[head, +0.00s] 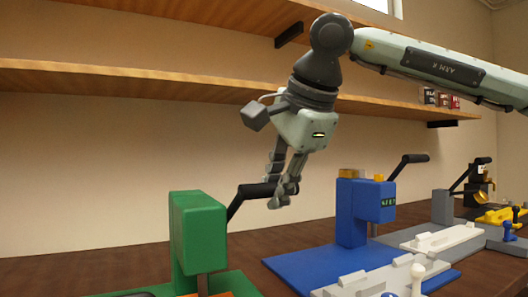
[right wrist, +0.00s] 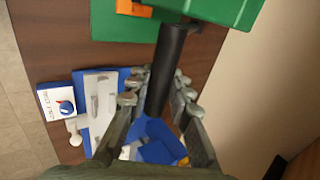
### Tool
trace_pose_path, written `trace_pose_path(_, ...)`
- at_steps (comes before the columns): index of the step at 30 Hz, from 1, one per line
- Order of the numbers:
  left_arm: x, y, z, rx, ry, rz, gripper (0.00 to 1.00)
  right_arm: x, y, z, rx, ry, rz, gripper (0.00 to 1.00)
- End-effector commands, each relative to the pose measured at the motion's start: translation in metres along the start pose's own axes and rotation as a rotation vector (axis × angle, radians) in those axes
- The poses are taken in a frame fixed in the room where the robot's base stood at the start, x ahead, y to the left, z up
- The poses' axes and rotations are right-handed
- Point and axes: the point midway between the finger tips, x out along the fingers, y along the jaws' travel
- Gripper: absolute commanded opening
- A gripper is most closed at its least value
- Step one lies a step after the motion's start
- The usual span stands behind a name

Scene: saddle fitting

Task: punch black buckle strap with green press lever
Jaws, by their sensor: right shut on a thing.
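The green press (head: 198,235) stands at the lower left of the head view, and part of it shows at the top of the right wrist view (right wrist: 215,12). Its black lever (head: 252,191) rises to the right from the press and ends in a thick handle. My right gripper (head: 280,192) is shut on the handle, coming down from above. In the right wrist view the handle (right wrist: 167,70) runs between the fingers. An orange piece (right wrist: 133,8) sits at the press base. I cannot make out the black buckle strap. My left gripper is out of view.
A blue press (head: 365,210) with its own black lever stands right of the green one, with a grey fixture (head: 375,280) in front. Another press and a yellow fixture (head: 500,215) are farther right. A wooden shelf (head: 150,80) runs along the wall behind my arm.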

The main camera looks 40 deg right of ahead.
Motion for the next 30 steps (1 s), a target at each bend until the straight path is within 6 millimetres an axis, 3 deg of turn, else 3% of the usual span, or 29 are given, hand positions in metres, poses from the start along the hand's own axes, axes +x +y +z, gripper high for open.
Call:
trace_pose_path(4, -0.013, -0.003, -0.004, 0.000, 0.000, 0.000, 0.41, -0.005, -0.013, 0.001, 0.001, -0.003, -0.002, 0.03)
trace_pose_path(30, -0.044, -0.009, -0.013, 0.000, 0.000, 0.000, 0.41, -0.015, -0.047, 0.000, 0.002, -0.002, -0.002, 0.03)
